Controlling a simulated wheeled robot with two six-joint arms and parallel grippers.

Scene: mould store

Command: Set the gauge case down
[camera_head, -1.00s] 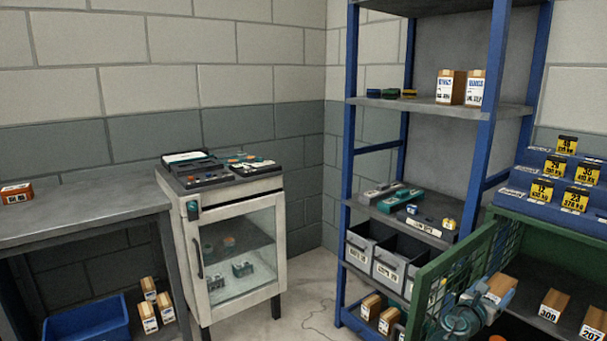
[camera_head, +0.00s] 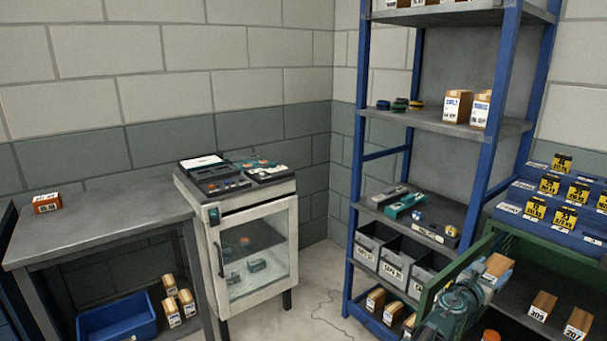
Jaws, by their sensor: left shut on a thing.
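The gauge case appears to be the small wooden block with a white label (camera_head: 498,265) at the right in the head view. My teal and grey left arm rises from the bottom edge and hides part of the door and the block's lower end. Similar numbered blocks, one marked 309 (camera_head: 542,306) and one marked 207 (camera_head: 578,323), stand in the green cabinet (camera_head: 520,318) to the right. My right gripper does not show.
A blue shelving rack (camera_head: 482,150) stands behind, with grey bins (camera_head: 367,250) low down. A white glass-door cabinet (camera_head: 258,205) carries instruments on top. The grey table (camera_head: 110,222) at left is mostly bare, with one orange-brown box (camera_head: 47,203).

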